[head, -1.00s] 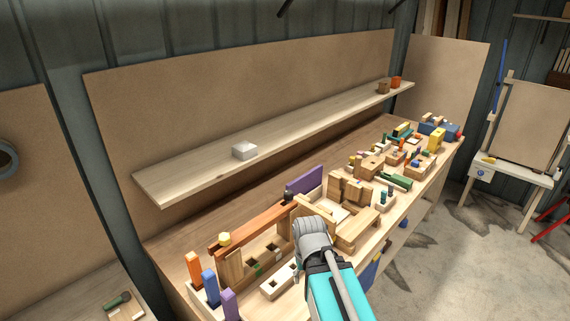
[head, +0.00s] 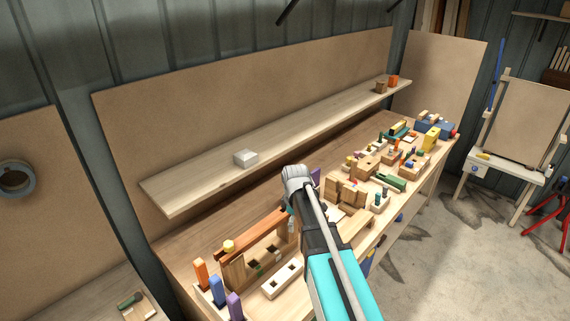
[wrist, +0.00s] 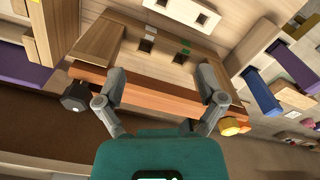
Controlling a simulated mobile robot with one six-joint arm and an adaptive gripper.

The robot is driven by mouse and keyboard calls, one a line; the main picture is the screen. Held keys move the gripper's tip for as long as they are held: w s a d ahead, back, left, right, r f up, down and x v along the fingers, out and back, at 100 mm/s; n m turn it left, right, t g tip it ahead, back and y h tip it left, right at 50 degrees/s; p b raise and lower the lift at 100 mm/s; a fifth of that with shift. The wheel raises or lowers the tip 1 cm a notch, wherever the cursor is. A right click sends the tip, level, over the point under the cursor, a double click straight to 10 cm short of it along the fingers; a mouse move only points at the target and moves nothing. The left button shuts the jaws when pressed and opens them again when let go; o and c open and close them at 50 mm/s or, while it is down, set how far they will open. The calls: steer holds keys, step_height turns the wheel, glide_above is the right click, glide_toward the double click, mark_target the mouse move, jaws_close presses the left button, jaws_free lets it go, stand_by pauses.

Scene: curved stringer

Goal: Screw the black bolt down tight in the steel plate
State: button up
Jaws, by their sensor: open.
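A black, many-sided bolt head (wrist: 75,97) shows at the left end of an orange-brown beam (wrist: 150,92) in the wrist view. I cannot tell how deep it sits. My gripper (wrist: 163,76) is open and empty, its two grey fingers spread in front of the beam, with the bolt outside the left finger. In the head view my gripper (head: 294,172) is raised above the bench, near the right end of the beam (head: 255,230); my arm hides the bolt there. I cannot make out a steel plate in either view.
A yellow knob (wrist: 231,126) is at the beam's other end. Upright coloured blocks (head: 217,288) stand at the front left; a white holed block (head: 283,279) lies before the beam. Many wooden pieces crowd the bench to the right.

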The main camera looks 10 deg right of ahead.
steer(key=w+r+n+p, duration=0.8)
steer(key=w+r+n, duration=0.2)
steer(key=w, duration=0.3)
steer(key=shift+w+a+n+p, duration=0.15)
steer(key=shift+w+n+p, duration=0.15)
steer(key=shift+n, duration=0.2)
steer(key=shift+f, duration=0.2)
step_height(320, 180, down, 14)
steer(key=b, duration=1.3)
steer(key=shift+r+b, duration=0.2)
steer(key=shift+b, duration=0.2)
jaws_close()
